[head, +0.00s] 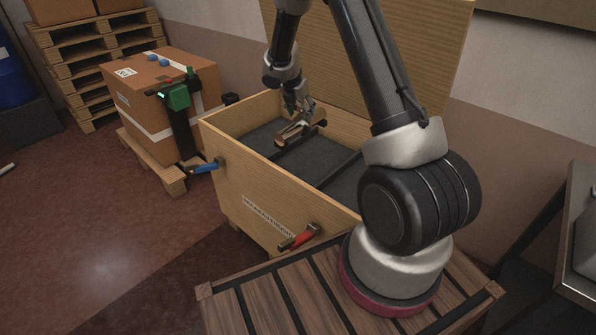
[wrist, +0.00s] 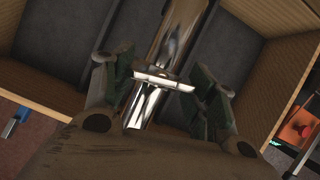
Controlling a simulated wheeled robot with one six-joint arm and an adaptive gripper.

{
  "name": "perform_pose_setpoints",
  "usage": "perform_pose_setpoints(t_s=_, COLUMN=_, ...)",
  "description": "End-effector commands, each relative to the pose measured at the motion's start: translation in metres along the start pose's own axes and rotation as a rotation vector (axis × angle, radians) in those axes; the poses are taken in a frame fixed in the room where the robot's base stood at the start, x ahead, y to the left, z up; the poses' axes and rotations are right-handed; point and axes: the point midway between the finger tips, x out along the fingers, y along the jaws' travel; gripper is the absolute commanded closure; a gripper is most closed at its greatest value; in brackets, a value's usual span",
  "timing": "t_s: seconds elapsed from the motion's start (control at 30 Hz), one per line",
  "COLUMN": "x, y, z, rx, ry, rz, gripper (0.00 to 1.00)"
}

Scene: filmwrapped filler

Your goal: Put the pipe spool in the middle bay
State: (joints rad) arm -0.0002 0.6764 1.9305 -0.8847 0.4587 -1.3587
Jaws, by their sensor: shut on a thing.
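The pipe spool (head: 297,127) is a shiny metal pipe with a flange; it also shows close up in the wrist view (wrist: 178,42). My gripper (head: 297,108) is shut on it, with a finger on each side near the flange in the wrist view (wrist: 165,92). The spool is inside the outline of the open wooden crate (head: 255,197), near the left dark divider. The crate has a dark lining and two dividers that form three bays, the middle bay (head: 316,157) between them. I cannot tell whether the spool touches the lining.
The raised lid (head: 400,50) stands behind. A cardboard box (head: 150,85) on a pallet is at left. A slatted wooden platform (head: 270,300) lies in front.

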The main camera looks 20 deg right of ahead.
Motion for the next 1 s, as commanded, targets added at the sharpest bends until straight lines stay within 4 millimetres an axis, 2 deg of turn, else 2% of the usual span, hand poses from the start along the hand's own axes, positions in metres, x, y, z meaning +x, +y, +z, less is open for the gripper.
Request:
perform_pose_setpoints(t_s=0.03, x=0.023, y=0.009, z=-0.008, rx=-0.002, ry=0.004, rz=-0.004, gripper=1.0)
perform_pose_setpoints(t_s=0.1, x=0.048, y=0.02, z=-0.018, rx=0.003, ry=0.009, rz=-0.003, gripper=1.0)
perform_pose_setpoints(t_s=0.2, x=0.077, y=0.031, z=-0.03, rx=0.007, ry=0.016, rz=-0.001, gripper=1.0)
perform_pose_setpoints(t_s=0.33, x=0.098, y=0.037, z=-0.041, rx=0.013, ry=0.021, rz=0.001, gripper=1.0)
perform_pose_setpoints(t_s=0.6, x=0.142, y=0.039, z=-0.06, rx=0.014, ry=0.024, rz=0.001, gripper=1.0)
perform_pose_setpoints(t_s=0.87, x=0.166, y=0.04, z=-0.071, rx=0.013, ry=0.024, rz=0.002, gripper=1.0)
perform_pose_setpoints(t_s=1.0, x=0.183, y=0.04, z=-0.079, rx=0.013, ry=0.023, rz=0.001, gripper=1.0)
